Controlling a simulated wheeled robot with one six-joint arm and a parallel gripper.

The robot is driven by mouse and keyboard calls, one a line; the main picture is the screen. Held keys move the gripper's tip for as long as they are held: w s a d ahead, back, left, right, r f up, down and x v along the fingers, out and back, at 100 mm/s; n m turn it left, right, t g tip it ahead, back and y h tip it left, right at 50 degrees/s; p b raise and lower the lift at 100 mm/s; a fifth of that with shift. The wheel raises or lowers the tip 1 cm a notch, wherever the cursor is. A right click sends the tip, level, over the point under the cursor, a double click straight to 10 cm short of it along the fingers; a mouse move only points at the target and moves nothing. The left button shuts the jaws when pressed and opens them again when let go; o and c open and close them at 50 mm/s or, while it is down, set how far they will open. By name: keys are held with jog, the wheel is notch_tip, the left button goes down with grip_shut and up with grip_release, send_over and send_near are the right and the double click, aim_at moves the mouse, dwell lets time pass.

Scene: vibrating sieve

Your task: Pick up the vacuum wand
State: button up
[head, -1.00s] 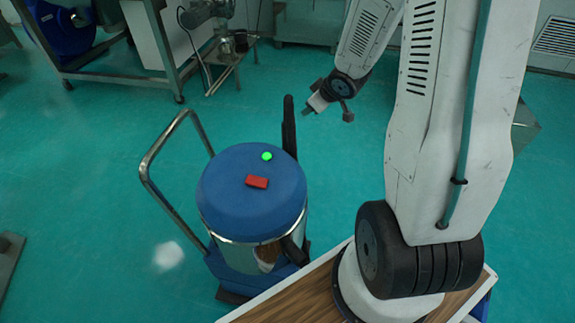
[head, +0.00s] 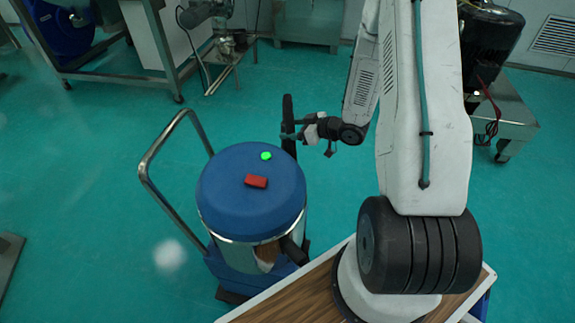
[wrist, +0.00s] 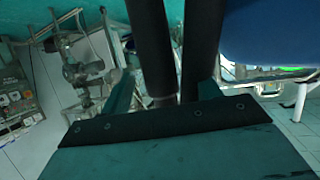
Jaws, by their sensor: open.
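The vacuum wand (head: 288,106) is a black upright tube at the right side of the blue-topped vacuum cleaner (head: 250,178). My gripper (head: 291,132) is at the wand's upper part, reaching it from the right. In the wrist view, two dark tube lengths (wrist: 152,45) run down toward the space between my open fingers (wrist: 163,95). I cannot tell whether the fingers touch the wand. The wand's lower part is hidden behind the vacuum in the head view.
The vacuum has a bent metal push handle (head: 150,160) on its left and a red switch (head: 256,181) on its lid. A metal frame (head: 165,60) stands at the back left. A black motor (head: 490,45) stands at the right.

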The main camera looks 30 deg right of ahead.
aim_at(283, 130)
jog(key=x, duration=0.4)
jog(key=shift+f, duration=0.2)
jog(key=c, duration=1.1)
jog(key=shift+o, duration=0.2)
jog(key=shift+r, duration=0.1)
